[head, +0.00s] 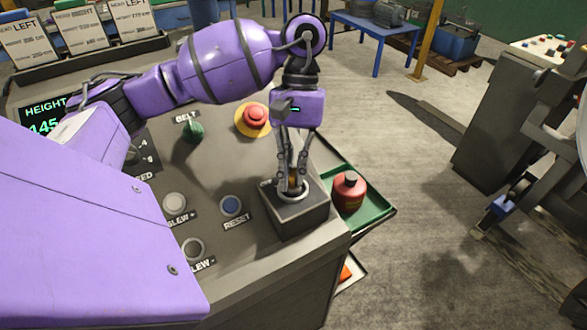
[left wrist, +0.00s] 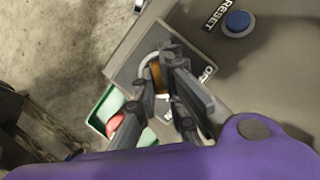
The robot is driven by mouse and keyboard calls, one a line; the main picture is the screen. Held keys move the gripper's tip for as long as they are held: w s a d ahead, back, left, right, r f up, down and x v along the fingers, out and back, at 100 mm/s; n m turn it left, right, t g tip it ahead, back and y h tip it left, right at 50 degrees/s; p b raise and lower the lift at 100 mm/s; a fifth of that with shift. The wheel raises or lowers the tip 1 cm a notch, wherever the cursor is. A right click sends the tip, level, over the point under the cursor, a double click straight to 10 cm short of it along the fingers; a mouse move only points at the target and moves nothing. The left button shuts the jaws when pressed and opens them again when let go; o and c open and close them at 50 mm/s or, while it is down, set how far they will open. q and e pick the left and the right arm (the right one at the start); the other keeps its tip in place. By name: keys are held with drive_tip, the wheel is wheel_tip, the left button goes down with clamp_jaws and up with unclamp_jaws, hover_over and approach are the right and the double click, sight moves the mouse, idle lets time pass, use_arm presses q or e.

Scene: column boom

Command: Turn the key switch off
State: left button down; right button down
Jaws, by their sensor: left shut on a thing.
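The key switch (head: 296,196) sits on a raised dark grey box at the right front corner of the control panel. My left gripper (head: 292,180) points down over it and is shut on its brass-coloured key. In the left wrist view the key (left wrist: 157,75) shows between the fingers (left wrist: 170,90), inside a pale ring. A label reading OFF (left wrist: 208,73) is on the box beside the fingers, partly covered. I cannot tell which way the key is turned. My right gripper is not in view.
A blue reset button (head: 231,205), a red emergency button (head: 255,116) and a green belt knob (head: 192,131) are on the panel near my arm. A green tray (head: 377,222) with a red bottle (head: 349,192) is beside the panel's right edge. Open floor lies beyond.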

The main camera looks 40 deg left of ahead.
use_arm(q)
drive_tip(key=shift+n, duration=0.3)
drive_tip(key=shift+a+n+h+b, duration=0.1)
drive_tip(key=shift+n+h+b, duration=0.25)
drive_tip(key=shift+n, duration=0.25)
drive_tip(key=shift+f+n+t+b, duration=0.1)
drive_tip(key=shift+n+t+b, duration=0.2)
drive_tip(key=shift+n, duration=0.5)
drive_tip(key=shift+s+a+n+t+h, duration=0.1)
drive_tip(key=shift+n+t+h, duration=0.3)
drive_tip(key=shift+n, duration=0.5)
drive_tip(key=n, duration=0.2)
drive_tip(key=shift+s+n+t+h+b, duration=0.15)
drive_tip(key=shift+n+t+h+b, duration=0.15)
drive_tip(key=shift+n, duration=0.1)
drive_tip(key=n, duration=0.1)
drive_tip(key=n+t+p, duration=0.1)
drive_tip(key=n, duration=0.2)
drive_tip(key=shift+s+r+t, duration=0.1)
drive_tip(key=shift+r+t, duration=0.15)
drive_tip(key=shift+t, duration=0.15)
drive_tip(key=shift+n+t+p, duration=0.6)
drive_tip(key=shift+n+p, duration=0.25)
drive_tip(key=shift+n, duration=0.95)
drive_tip(key=shift+f, duration=0.1)
drive_tip(key=shift+n, duration=0.3)
